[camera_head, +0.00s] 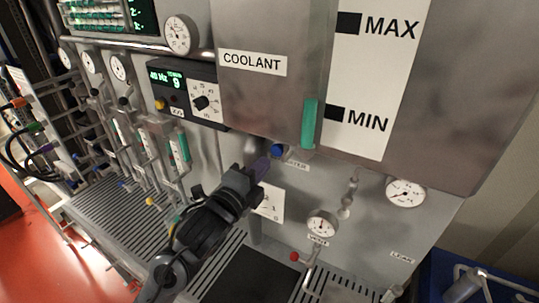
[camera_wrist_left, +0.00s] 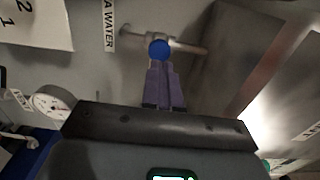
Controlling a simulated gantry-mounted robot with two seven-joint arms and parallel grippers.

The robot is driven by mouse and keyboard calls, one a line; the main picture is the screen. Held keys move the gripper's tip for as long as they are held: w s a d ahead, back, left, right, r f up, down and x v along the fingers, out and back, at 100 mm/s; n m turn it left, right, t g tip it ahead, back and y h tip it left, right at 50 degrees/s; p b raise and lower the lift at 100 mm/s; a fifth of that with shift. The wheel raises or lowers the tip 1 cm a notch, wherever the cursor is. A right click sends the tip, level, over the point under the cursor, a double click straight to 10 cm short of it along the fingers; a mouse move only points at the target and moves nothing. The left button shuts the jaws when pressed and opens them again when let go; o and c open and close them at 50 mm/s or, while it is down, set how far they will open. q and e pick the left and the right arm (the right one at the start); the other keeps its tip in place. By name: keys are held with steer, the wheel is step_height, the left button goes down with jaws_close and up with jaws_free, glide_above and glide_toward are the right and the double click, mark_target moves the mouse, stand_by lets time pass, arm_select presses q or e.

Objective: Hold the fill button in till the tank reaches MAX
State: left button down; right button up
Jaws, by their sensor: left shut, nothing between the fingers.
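The coolant tank (camera_head: 265,105) is a grey metal box with a scale strip marked MAX (camera_head: 390,28) at the top and MIN (camera_head: 367,121) lower down. A green level column (camera_head: 309,124) stands at its edge, its top about level with the MIN mark. A round blue button (camera_head: 278,151) sits under the tank on a pipe fitting. It also shows in the left wrist view (camera_wrist_left: 160,49), just beyond the fingertips. My left gripper (camera_head: 262,166) is shut and empty, with its tips at the button. I cannot tell whether they touch. My right gripper is not in view.
A label ending in WATER (camera_wrist_left: 109,25) is beside the button. A control box with a dial (camera_head: 203,103) is left of the tank. Gauges (camera_head: 322,224), a red-tipped valve (camera_head: 295,256) and thin pipes stand below right. A blue bin (camera_head: 440,275) is at lower right.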

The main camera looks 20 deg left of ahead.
mark_target(276, 153)
arm_select(q)
steer(key=shift+w+d+p, duration=0.15)
steer(key=shift+w+p, duration=0.15)
steer(key=shift+w, duration=0.8)
steer(key=shift+w+d+p, duration=0.15)
steer(key=shift+w+p, duration=0.1)
steer(key=shift+w, duration=0.8)
steer(key=shift+w+d, duration=0.1)
steer(key=shift+w, duration=0.65)
steer(key=shift+f, duration=0.3)
stand_by(4.8)
